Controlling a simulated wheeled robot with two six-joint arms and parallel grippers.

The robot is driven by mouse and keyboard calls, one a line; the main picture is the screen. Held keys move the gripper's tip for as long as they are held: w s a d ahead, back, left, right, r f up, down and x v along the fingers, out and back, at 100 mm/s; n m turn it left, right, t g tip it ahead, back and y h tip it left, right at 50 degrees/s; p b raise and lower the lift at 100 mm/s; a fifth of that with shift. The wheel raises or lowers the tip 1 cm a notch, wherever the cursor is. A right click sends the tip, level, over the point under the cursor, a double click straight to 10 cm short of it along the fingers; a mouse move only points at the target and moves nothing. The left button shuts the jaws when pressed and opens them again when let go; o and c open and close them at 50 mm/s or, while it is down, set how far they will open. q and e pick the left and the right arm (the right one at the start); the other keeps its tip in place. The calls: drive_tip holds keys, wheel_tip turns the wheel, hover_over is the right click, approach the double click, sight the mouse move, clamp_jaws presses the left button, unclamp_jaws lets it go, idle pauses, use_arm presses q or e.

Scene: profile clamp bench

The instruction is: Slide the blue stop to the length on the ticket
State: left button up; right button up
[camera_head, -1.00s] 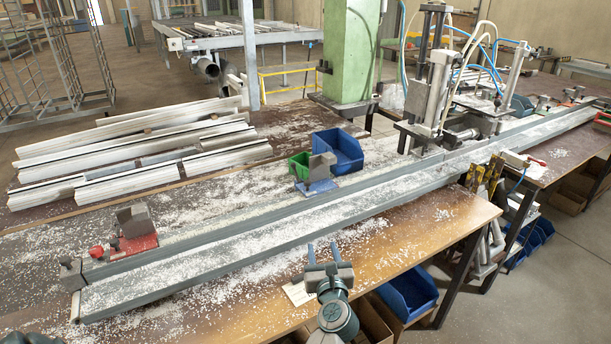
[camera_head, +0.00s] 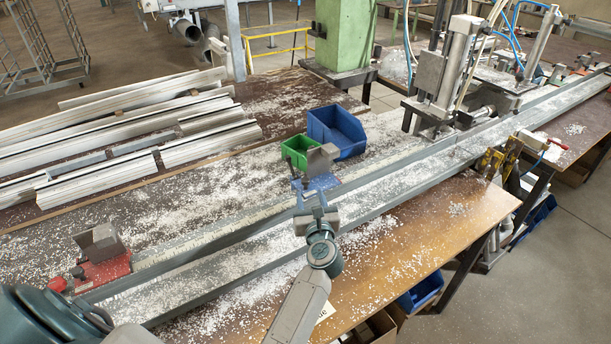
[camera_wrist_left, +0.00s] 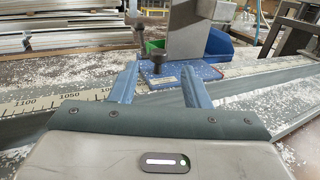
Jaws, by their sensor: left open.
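The blue stop (camera_head: 325,181), a blue base carrying a grey upright block, sits on the rail beside the scale. In the left wrist view its blue plate (camera_wrist_left: 205,72) lies just ahead, with a dark screw knob and a small label. My left gripper (camera_head: 310,193) is open at the near side of the stop. Its two blue fingers (camera_wrist_left: 158,72) point at the plate, with part of the plate showing between them; contact cannot be told. The scale (camera_wrist_left: 50,101) shows 1100 and 1050. The ticket (camera_head: 326,311) lies on the wooden bench, partly behind my arm, its writing unreadable. My right gripper is out of view.
A red clamp (camera_head: 103,268) sits at the rail's left end. Green (camera_head: 296,151) and blue (camera_head: 340,133) bins stand behind the stop. White profiles (camera_head: 110,125) lie at back left. A clamp machine (camera_head: 440,85) stands over the rail at right. White chips cover the bench.

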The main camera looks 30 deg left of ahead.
sight(306, 183)
use_arm(q)
drive_tip(key=p+x, duration=0.1)
drive_tip(key=x, duration=0.3)
drive_tip(key=shift+w+a, duration=0.1)
drive_tip(key=shift+a, duration=0.05)
drive_tip(key=x, duration=0.3)
drive_tip(key=shift+w+a+f+p, duration=0.1)
drive_tip(key=shift+w+a+p, duration=0.1)
drive_tip(key=shift+w+p, duration=0.15)
drive_tip(key=shift+a+f, duration=0.1)
drive_tip(key=shift+c, duration=0.6)
drive_tip(key=c, duration=0.8)
clamp_jaws()
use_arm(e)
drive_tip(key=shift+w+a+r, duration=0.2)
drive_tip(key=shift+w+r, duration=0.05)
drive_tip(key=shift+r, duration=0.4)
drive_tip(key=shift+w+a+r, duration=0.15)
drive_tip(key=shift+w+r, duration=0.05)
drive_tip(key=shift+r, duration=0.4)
